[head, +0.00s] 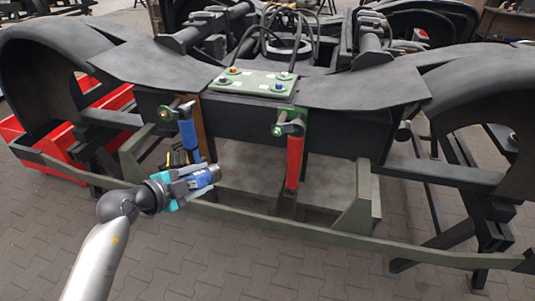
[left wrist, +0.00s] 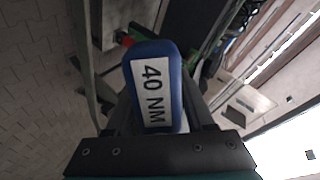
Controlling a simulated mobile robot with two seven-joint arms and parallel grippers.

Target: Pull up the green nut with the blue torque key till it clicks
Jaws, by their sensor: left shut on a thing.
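My left gripper (head: 190,184) is shut on the blue torque key (head: 203,179), in front of the bogie and below the blue damper. The key's grey end points right. In the left wrist view the key (left wrist: 155,90) lies between the fingers with a white label reading "40 NM". The key appears apart from both. My right gripper is not in view.
The blue damper (head: 188,138) and red damper (head: 293,163) hang on the dark bogie frame (head: 345,130). A green plate (head: 254,83) with several coloured bolt heads lies on top. An olive rail (head: 330,229) runs across in front. Red boxes (head: 50,160) stand at left. The paved floor in front is clear.

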